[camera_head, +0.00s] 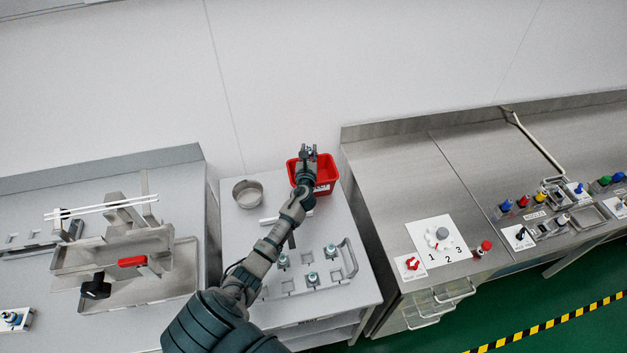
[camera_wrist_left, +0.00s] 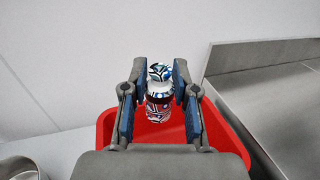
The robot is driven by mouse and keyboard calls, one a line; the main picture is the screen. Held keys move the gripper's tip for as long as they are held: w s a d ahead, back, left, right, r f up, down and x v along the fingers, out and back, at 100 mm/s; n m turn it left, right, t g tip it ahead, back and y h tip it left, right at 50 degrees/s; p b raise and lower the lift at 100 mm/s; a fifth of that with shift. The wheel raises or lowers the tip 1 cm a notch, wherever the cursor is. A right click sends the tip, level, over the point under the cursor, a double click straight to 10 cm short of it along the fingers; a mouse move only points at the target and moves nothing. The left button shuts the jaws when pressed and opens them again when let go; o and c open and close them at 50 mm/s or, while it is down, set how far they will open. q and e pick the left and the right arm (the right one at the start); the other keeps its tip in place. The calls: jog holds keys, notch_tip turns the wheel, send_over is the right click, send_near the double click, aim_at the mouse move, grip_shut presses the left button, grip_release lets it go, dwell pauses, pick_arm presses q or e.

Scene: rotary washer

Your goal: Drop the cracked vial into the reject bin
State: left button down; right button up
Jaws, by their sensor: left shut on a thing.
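The red reject bin (camera_head: 327,174) stands at the back of the middle table, against the wall. My left gripper (camera_head: 309,153) is over the bin, with the arm reaching up from the bottom of the head view. In the left wrist view the gripper (camera_wrist_left: 159,95) is shut on a small patterned vial (camera_wrist_left: 159,108), held between its two blue-padded fingers. The red bin's walls (camera_wrist_left: 229,140) show around and below the vial. Whether the vial is cracked cannot be seen. My right gripper is in neither view.
A round metal bowl (camera_head: 248,193) stands just left of the bin. A metal rack (camera_head: 312,277) with several vials sits nearer on the same table. A steel counter (camera_head: 385,180) rises to the right, and a washer fixture (camera_head: 125,255) stands on the left table.

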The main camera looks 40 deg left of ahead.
pick_arm(q)
jog(key=c, duration=1.1)
grip_release()
jog(key=shift+a, duration=0.15)
jog(key=shift+o, duration=1.4)
jog(key=shift+a+f, duration=0.15)
jog(key=shift+d, duration=0.3)
jog(key=shift+s+d, duration=0.2)
jog(key=shift+d, duration=0.05)
jog(key=v, duration=1.1)
jog(key=shift+s, duration=0.2)
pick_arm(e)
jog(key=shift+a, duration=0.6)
pick_arm(q)
jog(key=shift+a, duration=0.1)
